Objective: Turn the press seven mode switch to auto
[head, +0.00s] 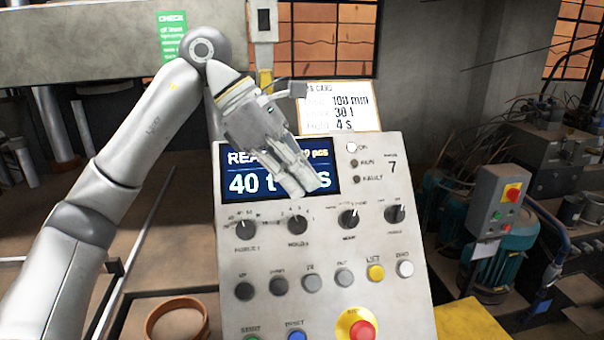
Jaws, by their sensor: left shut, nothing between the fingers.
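The control panel (300,270) of the press, marked 7 at its upper right, fills the middle of the head view. A row of black rotary knobs crosses it. The third knob from the left, the mode switch (348,218), has a label below that seems to read MODE. The position words above it are too small to read, so I cannot tell its setting. My left gripper (309,186) is shut and empty. It hangs in front of the display, with its fingertips above and left of the mode switch in the picture. My right gripper is out of view.
The display (240,182) is partly hidden by my gripper. Another knob (395,214) sits close right of the mode switch. Below are several push buttons and a red emergency stop (361,331). A white card (345,107) stands behind the panel's top.

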